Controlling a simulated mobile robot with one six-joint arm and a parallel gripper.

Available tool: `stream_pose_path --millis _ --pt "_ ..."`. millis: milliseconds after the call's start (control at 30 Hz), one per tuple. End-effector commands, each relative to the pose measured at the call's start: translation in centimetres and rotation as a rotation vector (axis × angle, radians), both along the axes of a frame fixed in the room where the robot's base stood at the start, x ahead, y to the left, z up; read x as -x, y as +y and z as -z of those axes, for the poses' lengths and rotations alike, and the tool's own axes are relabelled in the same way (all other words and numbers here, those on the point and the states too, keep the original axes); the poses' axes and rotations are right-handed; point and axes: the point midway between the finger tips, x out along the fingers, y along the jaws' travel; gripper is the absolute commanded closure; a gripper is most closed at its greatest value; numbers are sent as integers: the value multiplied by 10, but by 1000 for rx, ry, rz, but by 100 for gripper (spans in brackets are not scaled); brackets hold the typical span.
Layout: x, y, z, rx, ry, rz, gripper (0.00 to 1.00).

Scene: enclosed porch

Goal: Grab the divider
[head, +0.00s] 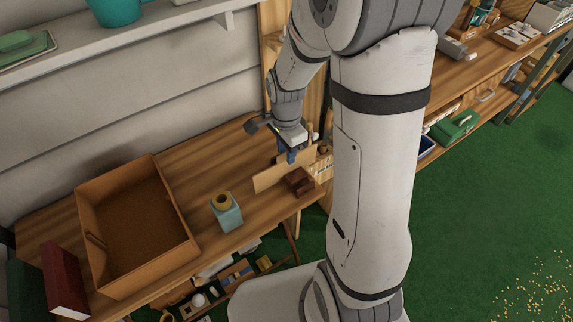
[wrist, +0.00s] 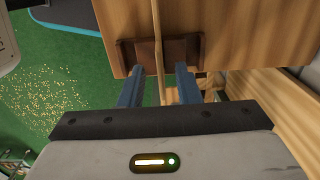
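The divider (head: 272,178) is a thin, pale wooden panel standing on edge on the wooden bench. A dark brown holder (head: 299,186) sits at its foot. In the wrist view the divider (wrist: 157,30) shows edge-on as a narrow strip, with the brown holder (wrist: 185,52) below it. My gripper (head: 291,157) is at the divider's upper edge. In the wrist view the two blue fingers of my gripper (wrist: 160,72) are apart, one on each side of the strip, with a visible gap to both. The gripper is open and holds nothing.
On the bench (head: 165,165) stand a large brown open box (head: 180,262), a teal jar (head: 228,216) and a dark red book-like block (head: 64,280). A shelf (head: 130,38) with a teal pot (head: 116,10) runs above along the wall. Small wooden items crowd the bench right of the divider.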

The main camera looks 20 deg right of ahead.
Motion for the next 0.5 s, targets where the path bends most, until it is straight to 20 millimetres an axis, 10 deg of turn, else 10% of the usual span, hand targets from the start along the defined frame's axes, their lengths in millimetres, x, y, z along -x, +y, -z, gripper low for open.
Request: stream_pose_path --millis 500 --pt "-1 0 30 0 0 -2 72"
